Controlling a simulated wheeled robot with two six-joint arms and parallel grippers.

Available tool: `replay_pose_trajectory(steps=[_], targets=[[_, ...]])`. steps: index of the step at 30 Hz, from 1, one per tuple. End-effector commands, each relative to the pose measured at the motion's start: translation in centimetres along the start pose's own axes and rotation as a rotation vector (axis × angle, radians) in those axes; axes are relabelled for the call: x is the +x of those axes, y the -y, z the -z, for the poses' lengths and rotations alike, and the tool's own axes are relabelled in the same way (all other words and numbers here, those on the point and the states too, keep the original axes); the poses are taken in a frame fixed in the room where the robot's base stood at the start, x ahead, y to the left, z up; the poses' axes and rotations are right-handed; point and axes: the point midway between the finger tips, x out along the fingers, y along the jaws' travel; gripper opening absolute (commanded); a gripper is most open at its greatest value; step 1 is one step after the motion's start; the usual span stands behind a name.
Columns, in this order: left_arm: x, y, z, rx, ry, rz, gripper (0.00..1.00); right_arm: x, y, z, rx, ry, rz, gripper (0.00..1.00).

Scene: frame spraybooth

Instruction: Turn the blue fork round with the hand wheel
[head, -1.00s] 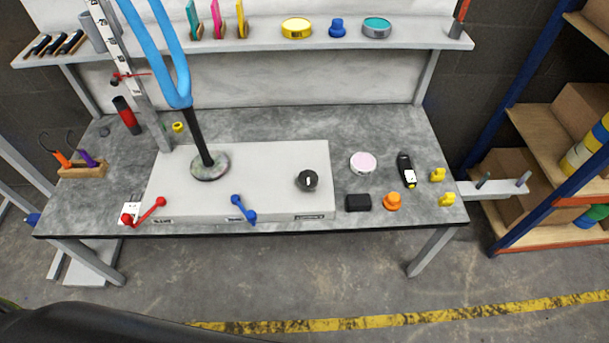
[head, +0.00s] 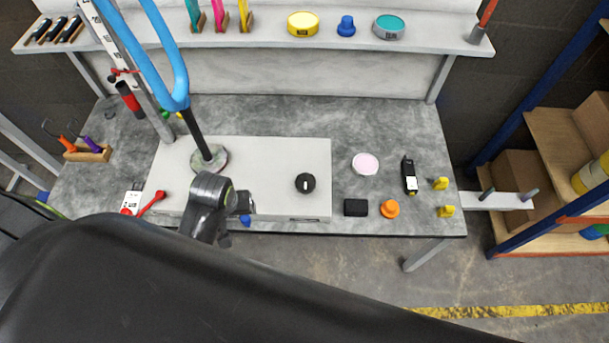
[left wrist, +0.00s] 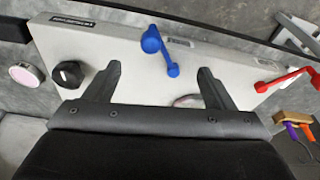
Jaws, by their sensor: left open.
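The blue fork (head: 178,98) stands on a black stem (head: 194,130) rising from a round grey plate (head: 206,160) on the light grey box; its top is cut off. The box carries a blue crank handle (left wrist: 152,40), a red crank handle (head: 152,202) and a black round knob (head: 305,183). I cannot tell for sure which is the hand wheel. My left gripper (left wrist: 158,75) is open and empty; the blue crank's lower end shows between its fingertips in the left wrist view, contact unclear. In the head view my left gripper (head: 245,203) mostly hides the blue crank. My right gripper is not in view.
Right of the box (head: 280,150) lie a pink disc (head: 365,164), a black block (head: 356,207), an orange knob (head: 390,208) and yellow pieces (head: 440,183). A measuring post (head: 140,75) stands behind the box at left. A shelf (head: 260,39) spans the back.

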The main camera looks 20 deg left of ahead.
Motion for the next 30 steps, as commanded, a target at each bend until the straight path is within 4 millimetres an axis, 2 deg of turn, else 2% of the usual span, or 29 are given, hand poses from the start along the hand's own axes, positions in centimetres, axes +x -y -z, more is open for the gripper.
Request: replay_pose_trajectory(steps=[1, 2, 8, 11, 15, 19, 25, 30], targets=[[-1.4, -1.1, 1.3, -0.044, 0.001, -0.01, 0.77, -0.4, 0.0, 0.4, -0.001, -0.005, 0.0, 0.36], [-1.7, -1.7, 1.8, -0.072, 0.01, -0.011, 0.77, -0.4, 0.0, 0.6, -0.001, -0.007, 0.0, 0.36], [-1.1, -6.0, 5.2, -0.24, 0.075, -0.014, 0.77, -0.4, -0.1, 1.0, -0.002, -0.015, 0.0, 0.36], [-1.3, -8.8, 7.3, -0.332, 0.112, -0.009, 0.77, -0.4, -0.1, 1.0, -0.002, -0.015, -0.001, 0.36], [-2.3, -13.2, 10.3, -0.467, 0.164, 0.015, 0.77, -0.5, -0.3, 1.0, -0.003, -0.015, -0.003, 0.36], [-3.6, -16.5, 12.3, -0.567, 0.198, 0.046, 0.77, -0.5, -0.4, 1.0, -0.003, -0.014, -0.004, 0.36], [-4.8, -18.8, 13.6, -0.645, 0.221, 0.08, 0.77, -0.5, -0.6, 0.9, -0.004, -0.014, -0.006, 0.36], [-3.7, -19.0, 13.4, -0.656, 0.225, 0.087, 0.77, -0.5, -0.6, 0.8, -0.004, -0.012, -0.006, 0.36]])
